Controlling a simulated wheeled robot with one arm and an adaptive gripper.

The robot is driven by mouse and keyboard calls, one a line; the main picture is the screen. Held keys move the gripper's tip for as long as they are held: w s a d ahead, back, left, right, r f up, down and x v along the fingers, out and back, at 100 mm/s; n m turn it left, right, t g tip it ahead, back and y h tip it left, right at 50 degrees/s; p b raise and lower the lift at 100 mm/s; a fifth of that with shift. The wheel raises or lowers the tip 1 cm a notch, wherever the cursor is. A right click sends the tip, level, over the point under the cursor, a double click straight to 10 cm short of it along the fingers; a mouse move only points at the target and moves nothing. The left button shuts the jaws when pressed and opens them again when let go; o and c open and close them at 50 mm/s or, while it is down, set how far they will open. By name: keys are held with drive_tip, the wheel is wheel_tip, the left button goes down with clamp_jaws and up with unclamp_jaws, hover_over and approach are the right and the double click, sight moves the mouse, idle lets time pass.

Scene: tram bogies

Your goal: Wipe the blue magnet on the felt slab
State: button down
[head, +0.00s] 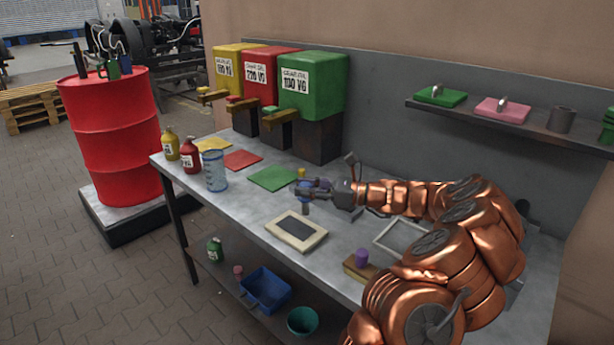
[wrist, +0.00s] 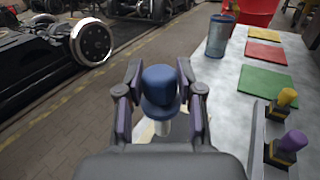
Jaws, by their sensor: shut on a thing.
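The blue magnet (wrist: 160,88) is a round dark-blue piece with a pale stem below it. My gripper (wrist: 160,100) is shut on it, with one finger on each side, in the wrist view. In the head view my gripper (head: 303,192) points left above the bench, and its fingers largely hide the magnet. A cream-edged slab with a dark grey middle (head: 297,231), seemingly the felt slab, lies flat on the bench, nearer the front edge than my gripper. In the wrist view a pale piece of it shows below the magnet, mostly hidden. The magnet appears raised above the bench.
A yellow-topped piece (wrist: 287,98) and a purple-topped piece (wrist: 292,142) stand in a grey holder at right. Green (head: 273,178) and red (head: 243,160) mats, a blue clear cup (head: 215,171) and bottles lie further left. A purple-knobbed block (head: 361,265) stands near the front edge.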

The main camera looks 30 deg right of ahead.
drive_tip(key=shift+r, duration=0.45)
wheel_tip(320, 180, up, 8)
drive_tip(key=p, duration=0.6)
drive_tip(key=shift+w+a, duration=0.1)
idle(0.6)
